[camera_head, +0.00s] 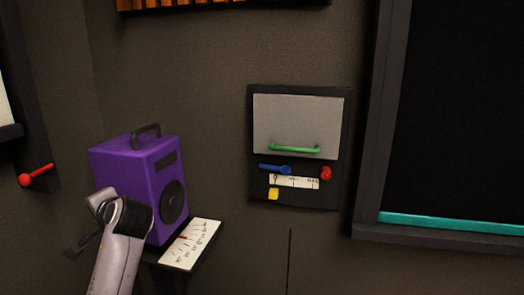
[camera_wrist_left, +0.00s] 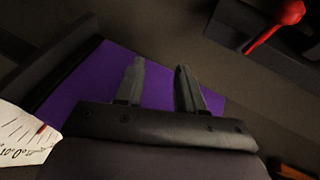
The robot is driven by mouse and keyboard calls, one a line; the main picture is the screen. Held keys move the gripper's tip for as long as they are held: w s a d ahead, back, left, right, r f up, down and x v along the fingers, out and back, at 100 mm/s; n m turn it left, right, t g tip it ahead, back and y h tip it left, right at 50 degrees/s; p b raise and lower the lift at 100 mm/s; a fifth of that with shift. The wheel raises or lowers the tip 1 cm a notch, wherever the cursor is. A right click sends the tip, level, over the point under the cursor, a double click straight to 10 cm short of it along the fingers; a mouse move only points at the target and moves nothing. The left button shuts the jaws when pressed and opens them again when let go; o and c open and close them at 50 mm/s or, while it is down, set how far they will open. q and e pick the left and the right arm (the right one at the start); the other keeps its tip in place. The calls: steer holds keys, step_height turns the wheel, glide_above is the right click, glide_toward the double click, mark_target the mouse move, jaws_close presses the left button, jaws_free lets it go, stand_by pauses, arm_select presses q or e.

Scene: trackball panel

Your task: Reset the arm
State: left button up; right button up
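My left arm comes in from the bottom left of the head view, in front of the purple box (camera_head: 122,164). My left gripper (camera_head: 76,246) points left, beside the lower left of the box. In the left wrist view the two fingers of my left gripper (camera_wrist_left: 158,82) stand apart with nothing between them, and the purple box (camera_wrist_left: 95,82) lies behind them. My right arm and gripper are in neither view. A dark wall panel (camera_head: 258,192) has a grey cover (camera_head: 295,122) with a green handle (camera_head: 295,149).
Below the cover are a blue lever (camera_head: 275,169), a red knob (camera_head: 326,172) and a yellow button (camera_head: 273,194). A white gauge (camera_head: 192,245) sits beside the box. A red lever (camera_head: 36,175) is on the left wall. A dark framed screen (camera_head: 455,110) is at right.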

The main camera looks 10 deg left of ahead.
arm_select(q)
steer(key=s+d+f+m+t+h, duration=0.1)
steer(key=s+d+f+h, duration=0.2)
steer(key=f, duration=0.5)
steer(key=s+d+f+m+t+h, duration=0.1)
steer(key=d+f+t+h, duration=0.1)
steer(key=d+f, duration=0.45)
steer(key=s+d+f+m+t+h, duration=0.1)
steer(key=s+d+f+h, duration=0.15)
steer(key=f, duration=0.65)
steer(key=s+d+f+n+h, duration=0.2)
steer(key=s+d+f, duration=0.3)
steer(key=s, duration=0.3)
steer(key=s+d+f+n+h, duration=0.2)
steer(key=s+d+f+h, duration=0.3)
steer(key=s+d, duration=0.2)
steer(key=shift+s+n, duration=0.4)
steer(key=shift+s, duration=0.7)
steer(key=shift+a+r, duration=0.1)
steer(key=shift+a, duration=0.05)
